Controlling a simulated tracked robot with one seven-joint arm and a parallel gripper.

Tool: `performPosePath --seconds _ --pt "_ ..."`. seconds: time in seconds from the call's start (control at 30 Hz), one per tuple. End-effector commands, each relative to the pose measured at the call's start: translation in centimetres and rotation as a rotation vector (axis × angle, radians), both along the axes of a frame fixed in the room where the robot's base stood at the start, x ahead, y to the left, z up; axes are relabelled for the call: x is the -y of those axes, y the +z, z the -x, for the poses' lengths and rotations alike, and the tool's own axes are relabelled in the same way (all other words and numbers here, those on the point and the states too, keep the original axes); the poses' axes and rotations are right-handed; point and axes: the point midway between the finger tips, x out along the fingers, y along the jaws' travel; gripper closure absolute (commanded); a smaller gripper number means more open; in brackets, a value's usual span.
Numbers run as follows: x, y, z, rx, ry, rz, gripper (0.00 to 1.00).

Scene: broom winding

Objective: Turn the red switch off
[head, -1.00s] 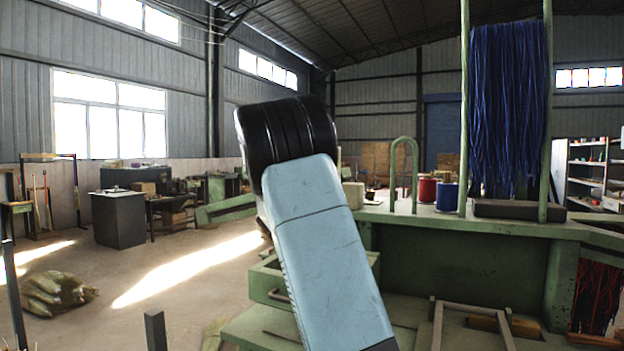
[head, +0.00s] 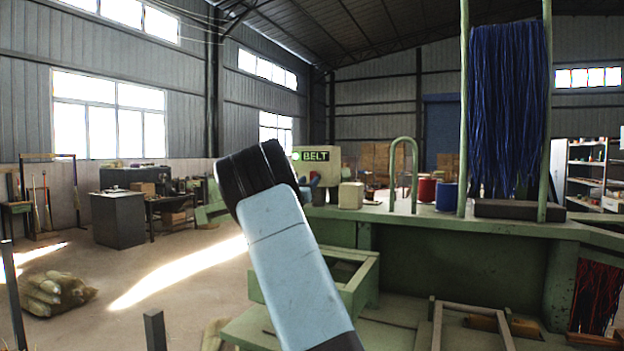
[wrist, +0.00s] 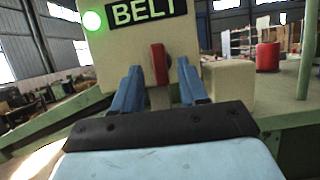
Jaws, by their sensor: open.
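The red switch (wrist: 160,63) is a small upright red lever on the front of a cream box (wrist: 135,50) labelled BELT. In the wrist view it stands between the two blue fingers of my gripper (wrist: 160,82). The fingers are apart, one on each side of the lever, and I cannot tell whether either touches it. A green light (wrist: 91,20) glows at the left of the label. In the head view the box (head: 334,160) stands on the green bench, and my gripper (head: 311,182) shows small and partly hidden at its front.
A small cream block (head: 351,195) stands right of the box. A green hoop (head: 404,150), a red spool (head: 427,190) and a blue spool (head: 447,196) are farther right on the bench (head: 420,217). Blue strands (head: 507,110) hang between green posts.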

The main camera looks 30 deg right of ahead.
Motion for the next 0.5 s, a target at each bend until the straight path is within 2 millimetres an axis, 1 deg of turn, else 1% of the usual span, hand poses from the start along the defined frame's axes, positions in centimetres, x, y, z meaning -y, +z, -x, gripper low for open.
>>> performPosePath --seconds 0.03,0.2,0.33,0.5 --pt "0.7 0.3 -0.5 0.002 -0.002 0.001 0.57" --pt "2.3 1.2 -1.8 0.001 -0.001 0.001 0.57" --pt "3.0 1.6 -2.3 0.001 0.0 0.0 0.57" --pt "3.3 1.7 -2.6 0.0 0.0 -0.001 0.57"
